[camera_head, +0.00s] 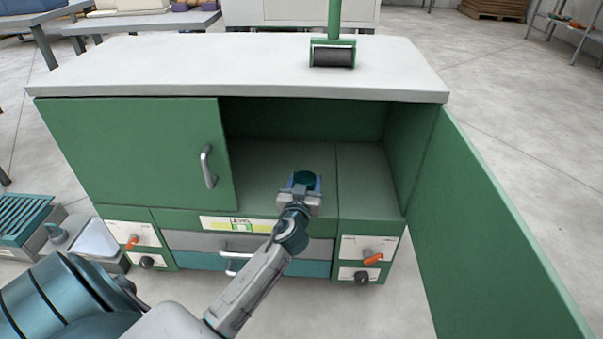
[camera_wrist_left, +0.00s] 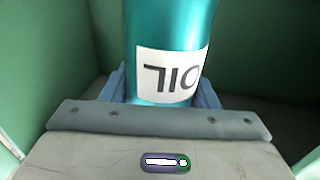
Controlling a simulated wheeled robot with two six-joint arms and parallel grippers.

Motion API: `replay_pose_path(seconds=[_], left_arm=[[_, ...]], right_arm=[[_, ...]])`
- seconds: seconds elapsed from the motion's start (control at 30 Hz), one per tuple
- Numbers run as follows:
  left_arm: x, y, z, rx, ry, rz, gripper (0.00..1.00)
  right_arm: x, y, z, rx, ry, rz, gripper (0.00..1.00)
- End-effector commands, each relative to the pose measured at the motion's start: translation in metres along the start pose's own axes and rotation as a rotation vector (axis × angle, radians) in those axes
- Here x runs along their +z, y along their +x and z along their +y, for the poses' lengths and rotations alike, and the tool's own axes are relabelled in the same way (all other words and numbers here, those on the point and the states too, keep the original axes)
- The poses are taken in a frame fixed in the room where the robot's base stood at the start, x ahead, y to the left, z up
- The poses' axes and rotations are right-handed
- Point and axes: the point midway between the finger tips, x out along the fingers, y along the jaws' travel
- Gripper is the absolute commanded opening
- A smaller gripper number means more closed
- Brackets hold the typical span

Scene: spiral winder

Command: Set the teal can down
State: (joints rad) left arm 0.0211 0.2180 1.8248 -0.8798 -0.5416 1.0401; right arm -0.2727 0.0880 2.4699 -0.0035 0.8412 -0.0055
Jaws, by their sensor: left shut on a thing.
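My left gripper (camera_head: 304,183) reaches into the open right side of the green cabinet and is shut on the teal can (camera_head: 304,177). In the left wrist view the teal can (camera_wrist_left: 170,28) stands between the blue fingers, with a white label reading OIL that appears upside down. The cabinet floor (camera_head: 265,180) lies around and behind the gripper. Whether the can's base touches the floor is hidden by the gripper. My right gripper is not in view.
The right cabinet door (camera_head: 490,225) stands wide open. The left door (camera_head: 135,150) is closed. Knobs and drawers line the cabinet's lower front. A black roller with a green handle (camera_head: 333,54) is on the white top. The cabinet floor to the right is clear.

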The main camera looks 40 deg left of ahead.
Motion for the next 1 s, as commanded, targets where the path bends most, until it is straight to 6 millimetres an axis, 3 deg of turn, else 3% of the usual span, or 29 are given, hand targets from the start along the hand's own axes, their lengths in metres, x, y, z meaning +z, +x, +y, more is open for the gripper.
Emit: replay_pose_path(seconds=[0.03,0.2,0.33,0.47,0.7,1.0], left_arm=[[0.001,0.015,-0.001,-0.001,0.002,0.004,0.24],[0.005,0.056,-0.002,0.0,0.001,0.003,0.24],[0.007,0.073,-0.002,0.001,0.001,0.002,0.24],[0.01,0.078,-0.002,0.001,0.0,0.001,0.24],[0.042,0.078,-0.002,0.002,0.001,-0.001,0.24],[0.043,0.078,-0.002,0.002,0.0,0.001,0.24]], right_arm=[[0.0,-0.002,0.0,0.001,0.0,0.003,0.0],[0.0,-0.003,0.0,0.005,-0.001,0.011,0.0],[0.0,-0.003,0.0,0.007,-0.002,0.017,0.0],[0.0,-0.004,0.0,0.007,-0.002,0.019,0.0],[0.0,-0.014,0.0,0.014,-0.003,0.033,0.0],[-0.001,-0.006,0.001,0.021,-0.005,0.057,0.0]])
